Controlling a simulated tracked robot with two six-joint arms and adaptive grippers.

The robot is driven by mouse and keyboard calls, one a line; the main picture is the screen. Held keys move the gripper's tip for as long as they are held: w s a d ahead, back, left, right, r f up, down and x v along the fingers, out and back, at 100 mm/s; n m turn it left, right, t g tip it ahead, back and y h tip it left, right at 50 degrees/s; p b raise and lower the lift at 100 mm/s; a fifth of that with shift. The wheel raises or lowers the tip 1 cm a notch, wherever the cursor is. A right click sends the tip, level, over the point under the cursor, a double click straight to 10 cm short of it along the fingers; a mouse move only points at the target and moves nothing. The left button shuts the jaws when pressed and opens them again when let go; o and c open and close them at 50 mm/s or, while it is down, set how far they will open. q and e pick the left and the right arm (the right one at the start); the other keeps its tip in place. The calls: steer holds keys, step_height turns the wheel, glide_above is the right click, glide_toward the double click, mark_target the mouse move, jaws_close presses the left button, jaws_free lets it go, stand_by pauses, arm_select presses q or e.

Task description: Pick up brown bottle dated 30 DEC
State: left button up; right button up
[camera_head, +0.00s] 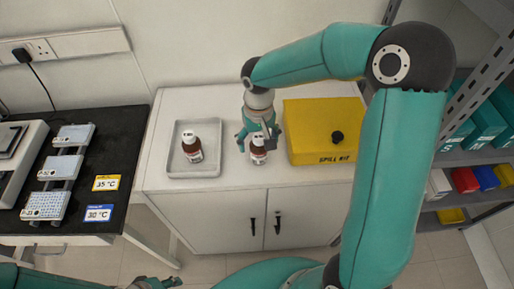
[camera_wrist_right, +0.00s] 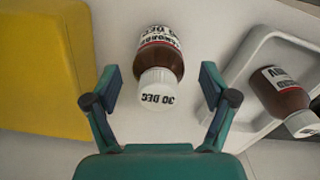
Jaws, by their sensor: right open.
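The brown bottle dated 30 DEC (camera_wrist_right: 159,62) stands on the white cabinet top, its white cap (camera_wrist_right: 158,90) marked 30 DEC. In the head view the same bottle (camera_head: 258,156) is partly hidden by my right gripper (camera_head: 258,140). In the right wrist view that gripper (camera_wrist_right: 160,92) is open, with one finger on each side of the bottle and gaps to both.
A yellow spill kit box (camera_head: 305,117) stands close right of the 30 DEC bottle in the head view. The tray is close on its left. A dark bench (camera_head: 115,150) with devices is at far left, metal shelves (camera_head: 470,155) at right.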

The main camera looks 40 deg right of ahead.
mark_target(259, 150)
step_height(259, 150, down, 4)
steer(key=shift+s+f+p, duration=0.1)
steer(key=shift+p, duration=0.25)
steer(key=c, duration=1.4)
steer(key=shift+r, duration=0.2)
